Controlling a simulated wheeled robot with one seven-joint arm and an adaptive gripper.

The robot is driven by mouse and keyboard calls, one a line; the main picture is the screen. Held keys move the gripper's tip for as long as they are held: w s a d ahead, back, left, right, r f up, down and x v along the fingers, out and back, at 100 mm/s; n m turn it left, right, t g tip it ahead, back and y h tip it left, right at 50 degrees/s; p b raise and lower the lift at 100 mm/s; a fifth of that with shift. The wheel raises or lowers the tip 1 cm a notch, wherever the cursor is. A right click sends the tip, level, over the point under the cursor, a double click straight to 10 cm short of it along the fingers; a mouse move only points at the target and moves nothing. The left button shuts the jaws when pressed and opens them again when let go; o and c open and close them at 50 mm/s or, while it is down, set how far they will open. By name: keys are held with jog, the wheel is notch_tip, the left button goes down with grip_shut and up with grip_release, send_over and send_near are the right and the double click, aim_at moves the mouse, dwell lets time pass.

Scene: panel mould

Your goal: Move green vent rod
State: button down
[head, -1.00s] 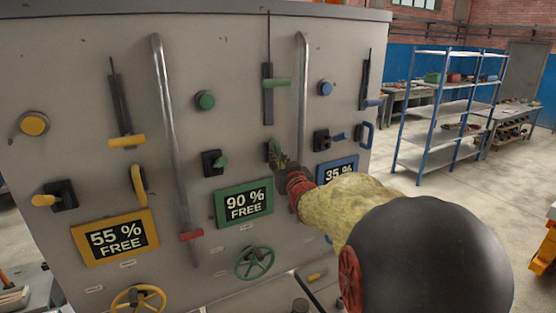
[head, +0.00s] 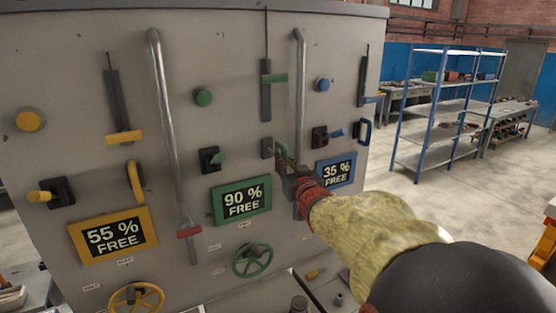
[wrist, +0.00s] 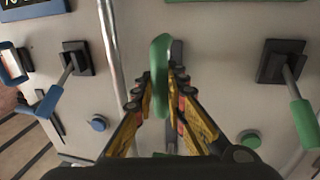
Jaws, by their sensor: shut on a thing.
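In the head view my gripper (head: 287,172) is at the green loop handle (head: 281,149) on the panel, above the 90 % FREE sign. In the wrist view the green handle (wrist: 159,75) stands between my fingers (wrist: 162,90), which are shut on it. Its dark mount (head: 267,148) shows to its left in the head view. The frames do not show which green part is called the vent rod.
The grey panel (head: 80,80) carries similar yellow and blue parts. Close to my gripper are a metal pipe (head: 300,90), the blue lever (head: 337,133) and the 35 % FREE sign (head: 335,171). A green lever (head: 217,157) is left. Shelving (head: 440,110) stands far right.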

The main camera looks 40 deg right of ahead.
jog(key=shift+v, duration=0.85)
jog(key=shift+s+d+f, duration=0.1)
jog(key=shift+d+f, duration=0.05)
jog(key=c, duration=2.2)
grip_release()
jog(key=shift+o, duration=1.2)
jog(key=shift+s, duration=0.25)
jog(key=shift+o, duration=0.8)
jog(key=shift+w, duration=0.15)
